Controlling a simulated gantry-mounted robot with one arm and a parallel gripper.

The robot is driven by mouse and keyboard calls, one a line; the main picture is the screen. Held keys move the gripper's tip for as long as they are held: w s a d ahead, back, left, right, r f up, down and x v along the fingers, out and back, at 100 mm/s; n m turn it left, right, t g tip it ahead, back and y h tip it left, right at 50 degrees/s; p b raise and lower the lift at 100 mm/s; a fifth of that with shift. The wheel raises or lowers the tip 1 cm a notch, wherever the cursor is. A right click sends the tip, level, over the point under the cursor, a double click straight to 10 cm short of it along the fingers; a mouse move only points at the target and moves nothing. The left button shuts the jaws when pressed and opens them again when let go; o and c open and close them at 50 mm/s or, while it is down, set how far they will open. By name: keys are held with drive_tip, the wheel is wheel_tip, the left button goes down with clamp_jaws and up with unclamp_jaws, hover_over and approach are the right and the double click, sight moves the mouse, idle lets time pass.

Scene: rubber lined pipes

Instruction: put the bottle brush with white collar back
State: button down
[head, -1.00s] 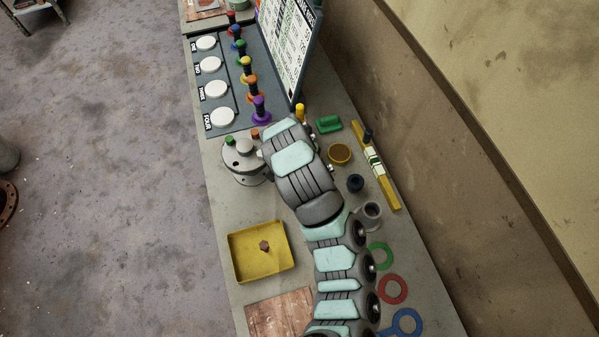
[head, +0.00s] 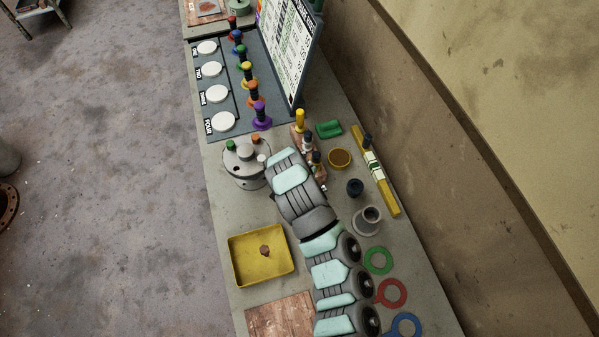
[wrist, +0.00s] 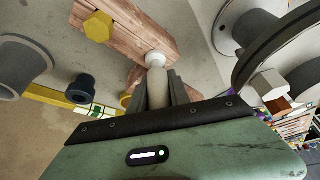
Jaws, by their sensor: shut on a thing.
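The bottle brush with white collar shows in the wrist view as a pale handle topped by a white collar (wrist: 155,60). My gripper (wrist: 158,82) is shut on its pale handle, with one finger on each side. A wooden rack (wrist: 140,28) lies behind the collar, with a yellow hexagonal end (wrist: 97,27) on it. Whether the brush touches the rack cannot be told. In the head view, the rack holds a yellow handle (head: 300,119); handles with a pale and a green part stand beside it. My arm hides the gripper there.
A grey flanged vessel (head: 246,163) stands left of my arm. A yellow tray (head: 285,281) with a brown nut is in front. A yellow cup (head: 340,158), black plug (head: 355,187), grey pipe piece (head: 367,220) and yellow level (head: 380,182) lie to the right.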

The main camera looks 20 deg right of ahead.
drive_tip(key=c, duration=1.2)
unclamp_jaws()
drive_tip(key=shift+f, duration=0.1)
drive_tip(key=p+v, duration=0.2)
drive_tip(key=v, duration=1)
drive_tip(key=shift+p, duration=0.3)
